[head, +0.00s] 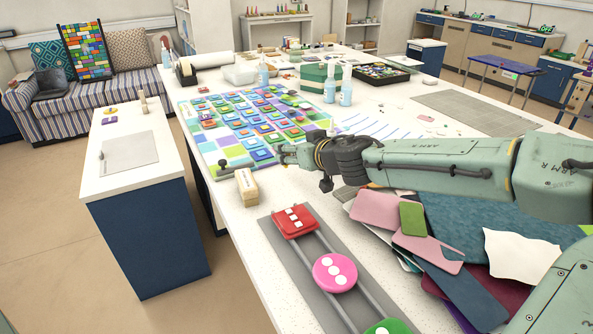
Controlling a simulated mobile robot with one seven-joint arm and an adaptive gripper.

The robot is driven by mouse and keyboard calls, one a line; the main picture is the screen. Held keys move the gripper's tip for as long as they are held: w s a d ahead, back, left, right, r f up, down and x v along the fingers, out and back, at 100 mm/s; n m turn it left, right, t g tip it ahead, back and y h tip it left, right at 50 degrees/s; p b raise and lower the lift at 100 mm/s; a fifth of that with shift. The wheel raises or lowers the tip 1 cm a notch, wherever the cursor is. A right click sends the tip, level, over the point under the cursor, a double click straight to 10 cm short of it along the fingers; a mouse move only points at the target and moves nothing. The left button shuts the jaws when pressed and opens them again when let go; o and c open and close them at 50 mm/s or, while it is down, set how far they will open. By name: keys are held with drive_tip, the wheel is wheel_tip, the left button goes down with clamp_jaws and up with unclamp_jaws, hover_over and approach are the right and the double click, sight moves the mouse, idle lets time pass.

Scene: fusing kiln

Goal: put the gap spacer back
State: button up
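My gripper (281,153) is at the end of my green arm, above the near edge of the colourful tile panel (207,148), pointing left. Its fingers are small in the head view, and I cannot tell whether they are open or shut or hold anything. I cannot identify the gap spacer with certainty. A pale wooden block (246,188) stands on the white worktop at its left edge, below and left of my gripper and apart from it.
A grey strip with rails (318,258) bears red, pink and green pieces in front. Coloured sheets (440,255) lie under my arm. Spray bottles (346,88) and a dark tray (408,72) stand behind. A lower side bench (118,175) is at left.

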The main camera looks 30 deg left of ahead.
drive_tip(key=shift+f, duration=3)
drive_tip(key=shift+f, duration=0.15)
drive_tip(key=o, duration=1.2)
drive_tip(key=shift+c, duration=0.2)
drive_tip(key=shift+d+r, duration=0.1)
drive_tip(key=shift+r, duration=0.1)
drive_tip(key=b+v, duration=0.1)
drive_tip(key=v, duration=1)
drive_tip(key=shift+s+d+r, duration=0.2)
drive_tip(key=shift+d, duration=0.1)
